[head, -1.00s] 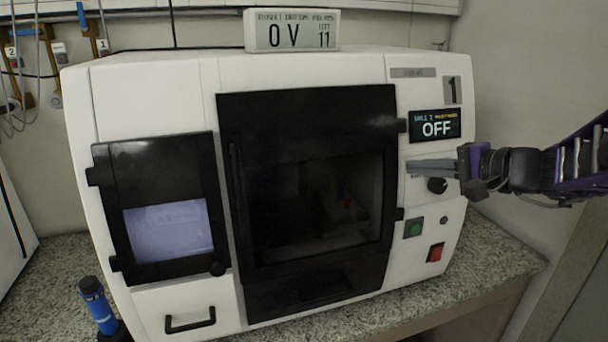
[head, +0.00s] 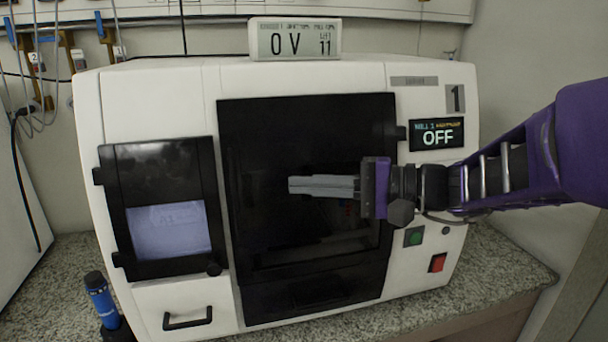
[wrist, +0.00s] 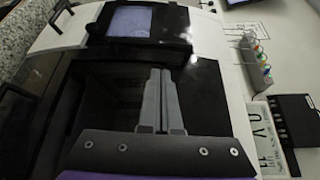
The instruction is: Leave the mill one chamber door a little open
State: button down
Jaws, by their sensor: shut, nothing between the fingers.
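The mill one chamber door (head: 300,125) is the large black door with a dark window in the middle of the white machine (head: 160,95). It looks closed, with hinges on its right edge and a long vertical handle (head: 236,200) along its left edge. My gripper (head: 292,186) is shut and empty, in front of the door's window and pointing left toward the handle side. In the wrist view its grey fingers (wrist: 160,75) lie together over the dark door (wrist: 110,90). I cannot tell how far they are from the door. My arm hides part of the door's right edge and the knob.
A smaller black door with a pale window (head: 168,228) is left of the chamber door. A status screen (head: 437,135) reads OFF, above a green button (head: 413,237) and a red button (head: 437,263). A blue cylinder (head: 100,295) stands at the lower left.

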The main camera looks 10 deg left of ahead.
aim_at(252, 186)
jog(key=a, duration=0.3)
jog(key=w+a, duration=0.1)
jog(key=a, duration=0.2)
jog(key=a+f, duration=0.1)
jog(key=a, duration=0.2)
jog(key=shift+w+a+f, duration=0.1)
jog(key=shift+w+a, duration=0.05)
jog(key=shift+w, duration=0.05)
jog(key=shift+s, duration=0.1)
